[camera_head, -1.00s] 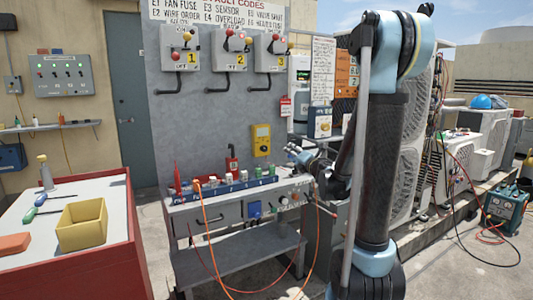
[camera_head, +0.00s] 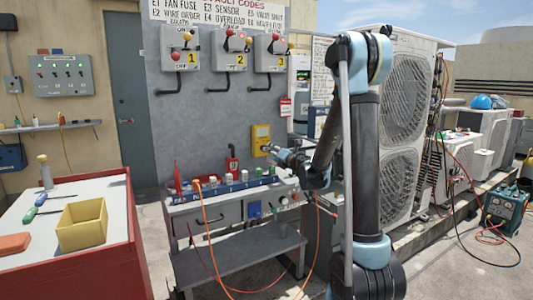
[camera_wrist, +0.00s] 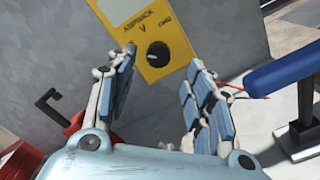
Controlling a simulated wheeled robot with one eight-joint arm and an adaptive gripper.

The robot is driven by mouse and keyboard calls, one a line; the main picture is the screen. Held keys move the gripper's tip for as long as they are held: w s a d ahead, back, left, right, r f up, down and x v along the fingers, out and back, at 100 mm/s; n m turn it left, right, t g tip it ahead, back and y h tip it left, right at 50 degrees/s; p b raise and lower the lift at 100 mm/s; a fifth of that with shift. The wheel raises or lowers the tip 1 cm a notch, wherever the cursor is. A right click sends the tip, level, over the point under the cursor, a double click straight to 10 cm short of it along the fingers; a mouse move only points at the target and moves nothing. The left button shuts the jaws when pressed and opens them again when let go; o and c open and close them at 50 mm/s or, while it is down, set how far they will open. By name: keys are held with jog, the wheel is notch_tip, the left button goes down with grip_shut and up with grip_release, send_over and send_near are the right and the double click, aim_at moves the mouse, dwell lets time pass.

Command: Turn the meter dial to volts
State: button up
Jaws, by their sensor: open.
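The yellow meter (camera_head: 261,140) is mounted on the grey panel above the bench. In the wrist view the meter (camera_wrist: 172,42) shows a black round dial (camera_wrist: 158,53) with a "V" mark above it and other lettering around it. I cannot tell which mark the dial points to. My gripper (camera_wrist: 160,95) is open and empty, its two blue-padded fingers apart. The dial appears beyond the fingertips, between them and apart from them. In the head view my gripper (camera_head: 270,149) is close to the meter's lower right side.
A bench (camera_head: 235,212) with several small bottles and cables stands below the panel. A red can (camera_head: 232,160) stands left of the meter; red parts show at lower left in the wrist view. Three lever switches (camera_head: 235,55) are above. A blue-handled thing (camera_wrist: 285,70) is right of my fingers.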

jog(key=x, duration=0.6)
jog(key=shift+a, duration=0.1)
jog(key=shift+c, duration=0.6)
jog(key=c, duration=1)
